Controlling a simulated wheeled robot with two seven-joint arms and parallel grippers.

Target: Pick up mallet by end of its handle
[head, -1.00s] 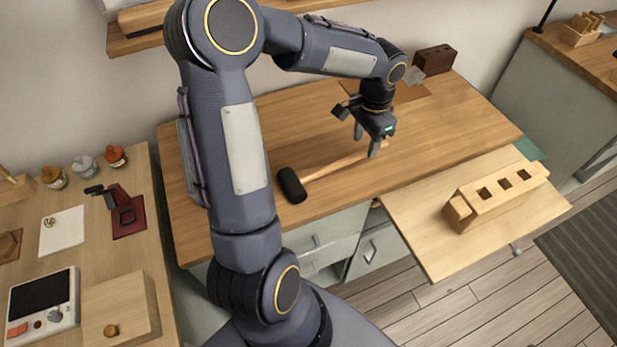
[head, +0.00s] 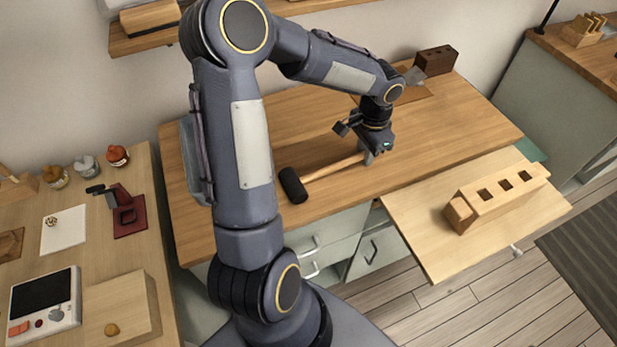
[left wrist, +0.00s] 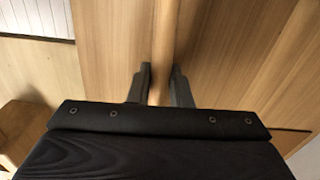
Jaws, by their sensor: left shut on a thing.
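The mallet has a black head (head: 293,185) and a pale wooden handle (head: 332,170). It lies on the wooden workbench (head: 440,125), with its head to the left and its handle running up to the right. My left gripper (head: 371,156) is down at the far end of the handle and shut on it. In the left wrist view the handle (left wrist: 161,50) runs between the two dark fingers (left wrist: 160,82). The fingers hide the handle's tip in the head view. My right gripper is not in view.
A pale wooden block with square holes (head: 500,195) stands on a light board (head: 425,235) at the right. A dark brick-like block (head: 436,61) stands at the back of the bench. A side table (head: 75,245) at the left holds several small items.

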